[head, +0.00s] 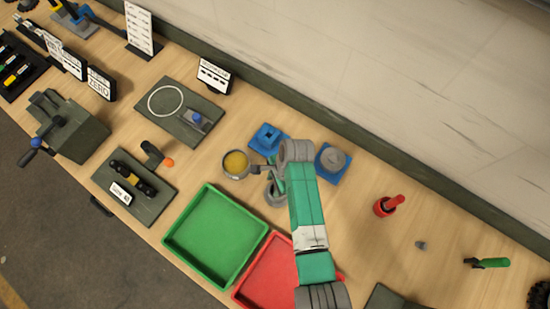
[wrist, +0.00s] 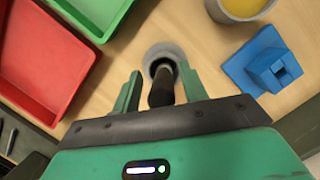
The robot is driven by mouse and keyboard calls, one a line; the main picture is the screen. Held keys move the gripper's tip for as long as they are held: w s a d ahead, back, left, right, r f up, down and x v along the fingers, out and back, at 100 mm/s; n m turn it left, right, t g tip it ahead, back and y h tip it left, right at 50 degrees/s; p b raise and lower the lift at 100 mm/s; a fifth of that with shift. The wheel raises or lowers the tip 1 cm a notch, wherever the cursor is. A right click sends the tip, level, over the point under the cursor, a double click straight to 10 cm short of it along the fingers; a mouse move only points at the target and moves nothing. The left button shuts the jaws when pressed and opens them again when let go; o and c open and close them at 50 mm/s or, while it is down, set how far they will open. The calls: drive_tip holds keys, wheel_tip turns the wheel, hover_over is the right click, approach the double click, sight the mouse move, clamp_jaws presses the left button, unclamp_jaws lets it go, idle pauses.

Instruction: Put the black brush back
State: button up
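The black brush (wrist: 162,88) shows in the wrist view as a dark handle pointing toward the camera. Its far end lies inside the outline of a round grey holder (wrist: 166,50), and it appears to stand in it. My gripper (wrist: 159,72) has its two green fingers on either side of the handle, with a visible gap on each side. It is open and not closed on the brush. In the head view the grey holder (head: 275,194) is partly covered by my arm, and the brush cannot be made out there.
A cup of yellow stuff (head: 236,163) and a blue block (head: 268,138) stand close by. Green (head: 215,235) and red (head: 262,275) trays lie in front. A blue base with a grey disc (head: 333,162) and a red item (head: 388,205) are to the right.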

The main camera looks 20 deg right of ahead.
drive_tip(key=v, duration=1.2)
drive_tip(key=shift+r, duration=0.2)
